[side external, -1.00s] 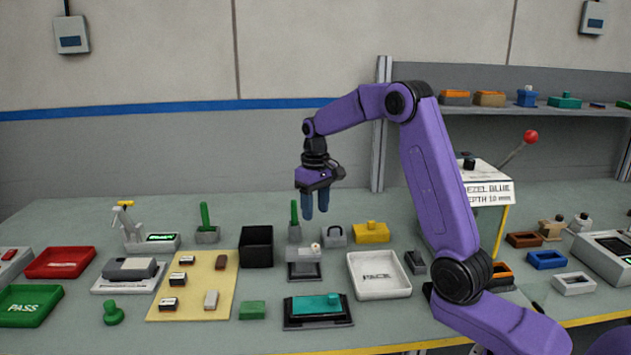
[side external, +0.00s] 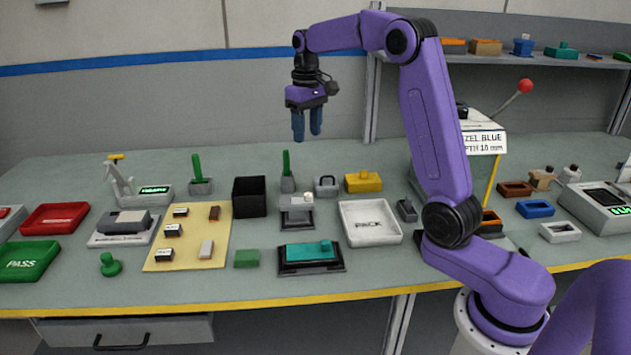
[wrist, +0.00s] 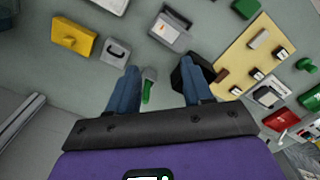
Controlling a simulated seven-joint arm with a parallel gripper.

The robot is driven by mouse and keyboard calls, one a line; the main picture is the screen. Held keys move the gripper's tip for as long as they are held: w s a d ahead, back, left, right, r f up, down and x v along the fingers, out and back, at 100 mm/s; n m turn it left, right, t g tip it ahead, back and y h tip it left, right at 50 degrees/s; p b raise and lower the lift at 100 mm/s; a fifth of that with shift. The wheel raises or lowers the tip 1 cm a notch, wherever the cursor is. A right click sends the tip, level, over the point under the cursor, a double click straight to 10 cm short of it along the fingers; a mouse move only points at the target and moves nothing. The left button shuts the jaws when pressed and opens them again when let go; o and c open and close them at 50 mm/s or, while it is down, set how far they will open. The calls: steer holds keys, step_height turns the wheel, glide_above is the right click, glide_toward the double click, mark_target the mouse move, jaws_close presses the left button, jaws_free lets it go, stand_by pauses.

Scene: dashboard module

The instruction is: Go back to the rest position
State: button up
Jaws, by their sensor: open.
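My gripper (side external: 307,138) hangs pointing down, high above the back of the workbench, with nothing between its blue fingers. In the wrist view my gripper (wrist: 160,90) shows its two fingers spread apart, with the bench far below. A green-handled tool in a grey holder (wrist: 149,78) appears between the fingers but lies well beneath them. The same green-handled tool (side external: 286,165) stands upright on the bench in the side view. My gripper touches nothing.
A beige mat (side external: 190,238) holds several small parts. A shelf (side external: 520,59) stands at the back right. The air around my gripper is clear.

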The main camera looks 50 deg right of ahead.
steer(key=s+a+f+n, duration=0.3)
steer(key=s+a+n, duration=0.3)
steer(key=s+a, duration=0.9)
steer(key=s+f+n, duration=0.2)
steer(key=s+n, duration=0.1)
steer(key=s, duration=0.7)
steer(key=s+f+n, duration=0.3)
steer(key=s+n, duration=0.1)
steer(key=s, duration=0.6)
steer(key=shift+s+a, duration=0.4)
steer(key=shift+a, duration=0.05)
